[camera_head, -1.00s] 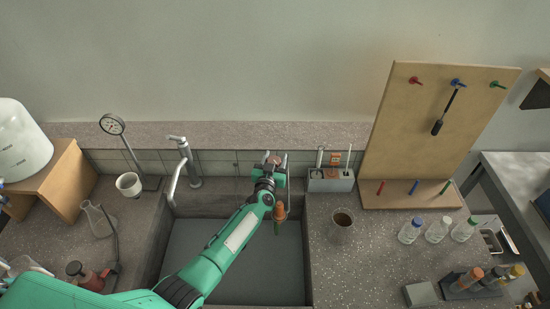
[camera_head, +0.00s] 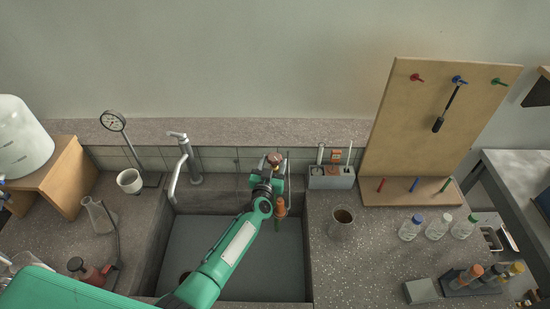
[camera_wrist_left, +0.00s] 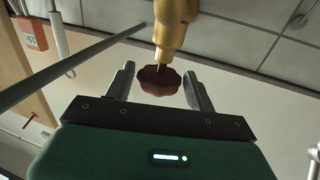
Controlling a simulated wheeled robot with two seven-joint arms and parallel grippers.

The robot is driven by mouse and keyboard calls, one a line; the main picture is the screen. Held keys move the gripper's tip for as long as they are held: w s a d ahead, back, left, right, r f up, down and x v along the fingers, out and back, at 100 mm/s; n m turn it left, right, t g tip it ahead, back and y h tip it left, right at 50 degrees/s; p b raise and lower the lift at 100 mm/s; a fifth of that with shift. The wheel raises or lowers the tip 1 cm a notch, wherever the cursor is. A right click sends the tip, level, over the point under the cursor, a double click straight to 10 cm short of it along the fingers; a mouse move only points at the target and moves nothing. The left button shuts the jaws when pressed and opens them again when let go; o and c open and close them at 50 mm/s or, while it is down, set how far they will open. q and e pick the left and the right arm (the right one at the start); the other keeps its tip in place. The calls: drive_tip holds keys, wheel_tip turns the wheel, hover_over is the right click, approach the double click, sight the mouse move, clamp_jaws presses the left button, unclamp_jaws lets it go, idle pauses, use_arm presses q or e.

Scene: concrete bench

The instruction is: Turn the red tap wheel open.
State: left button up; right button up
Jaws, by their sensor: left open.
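The dark red tap wheel (camera_head: 274,158) is at the back of the sink, near the tiled wall. In the left wrist view the scalloped wheel (camera_wrist_left: 160,80) sits on the end of a brass tap body (camera_wrist_left: 174,28). My left gripper (camera_head: 271,172) is at the wheel. Its two fingers are open, one on each side of the wheel in the wrist view, with a gap showing on both sides. My arm hides part of the tap in the head view; a brass-orange part (camera_head: 280,208) shows to the right of the arm. My right gripper is not in view.
The sink (camera_head: 225,215) lies under my left arm. A chrome faucet (camera_head: 188,160) stands left of the gripper. A grey holder (camera_head: 332,180) with upright tools stands close to its right. A glass (camera_head: 342,222) and a pegboard (camera_head: 425,130) are farther right.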

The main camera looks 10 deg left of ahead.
sight(273, 165)
use_arm(q)
drive_tip(key=shift+s+a, duration=0.1)
drive_tip(key=shift+s, duration=1.8)
